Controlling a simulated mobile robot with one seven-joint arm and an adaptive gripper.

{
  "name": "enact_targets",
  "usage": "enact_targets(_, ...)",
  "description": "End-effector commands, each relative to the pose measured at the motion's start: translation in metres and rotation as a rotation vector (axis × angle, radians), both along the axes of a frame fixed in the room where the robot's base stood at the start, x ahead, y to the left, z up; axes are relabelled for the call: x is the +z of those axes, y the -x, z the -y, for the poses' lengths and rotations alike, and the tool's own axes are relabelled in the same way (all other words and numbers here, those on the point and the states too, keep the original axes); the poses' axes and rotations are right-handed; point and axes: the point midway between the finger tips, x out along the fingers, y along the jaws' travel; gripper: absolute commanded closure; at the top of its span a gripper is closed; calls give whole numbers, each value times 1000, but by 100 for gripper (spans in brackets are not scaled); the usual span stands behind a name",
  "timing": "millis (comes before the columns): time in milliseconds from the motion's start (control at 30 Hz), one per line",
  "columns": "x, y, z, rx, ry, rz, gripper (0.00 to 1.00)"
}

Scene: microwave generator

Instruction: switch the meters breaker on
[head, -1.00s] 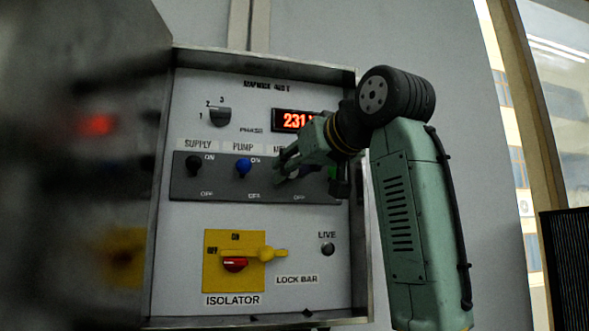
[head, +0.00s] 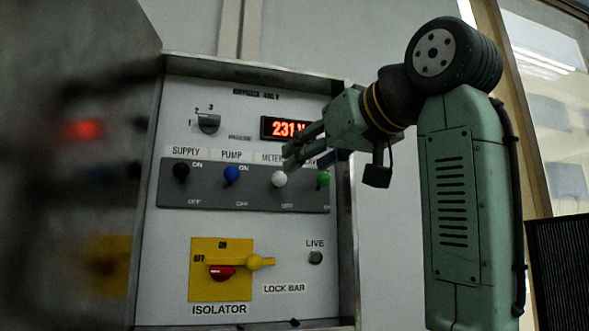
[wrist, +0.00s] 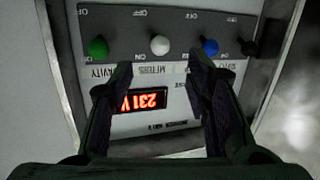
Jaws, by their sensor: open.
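The METERS breaker has a white knob (head: 279,179), third from left on the dark breaker strip (head: 215,198). It sits toward the ON end, about level with its neighbours. In the wrist view, which is upside down, the white knob (wrist: 160,44) lies beyond and between my fingertips, not between the fingers. My gripper (head: 290,157) is open and empty, just above the white knob and apart from it as far as I can see. In the wrist view my gripper (wrist: 158,72) shows both fingers spread.
A black SUPPLY knob (head: 181,172) and blue PUMP knob (head: 231,175) are left of the white one; a green knob (head: 323,180) is close on its right. The lit display (head: 287,128) reads 231 V. A yellow isolator (head: 220,285) is below. The cabinet's raised metal rim surrounds the panel.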

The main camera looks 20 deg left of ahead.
Motion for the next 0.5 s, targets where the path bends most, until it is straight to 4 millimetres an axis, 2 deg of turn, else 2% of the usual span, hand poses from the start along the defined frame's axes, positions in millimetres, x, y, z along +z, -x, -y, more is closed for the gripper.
enact_targets(200, 3, 16, 18, 0, -1, 1, 56)
enact_targets(500, 3, 18, 20, 1, 0, 0, 56)
